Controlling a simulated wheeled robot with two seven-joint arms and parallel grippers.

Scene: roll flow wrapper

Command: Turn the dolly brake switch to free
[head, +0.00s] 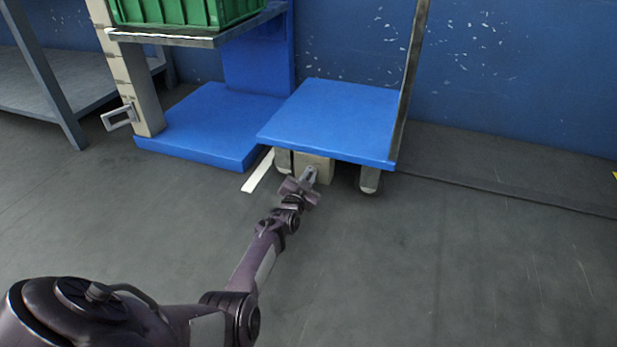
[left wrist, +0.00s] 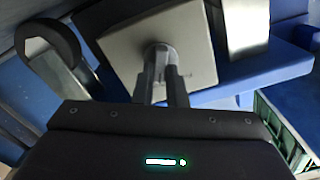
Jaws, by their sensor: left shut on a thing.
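The dolly (head: 333,121) has a flat blue deck and stands on casters by the blue wall. A beige box (head: 316,167) sits under its front edge; the same box (left wrist: 190,45) fills the middle of the left wrist view. My left gripper (head: 310,174) reaches low under the deck's front edge to this box. In the left wrist view its fingers (left wrist: 160,55) are closed together on a small dark knob, the brake switch (left wrist: 159,50), on the box's face. The fingers hide most of the switch, so its setting cannot be read. My right gripper is not in view.
A caster (head: 370,179) stands right of the box; another wheel (left wrist: 50,55) is close in the left wrist view. A blue-based stand (head: 205,125) with a green crate (head: 180,10) is left of the dolly. Grey shelving (head: 40,75) stands far left. The floor in front is clear.

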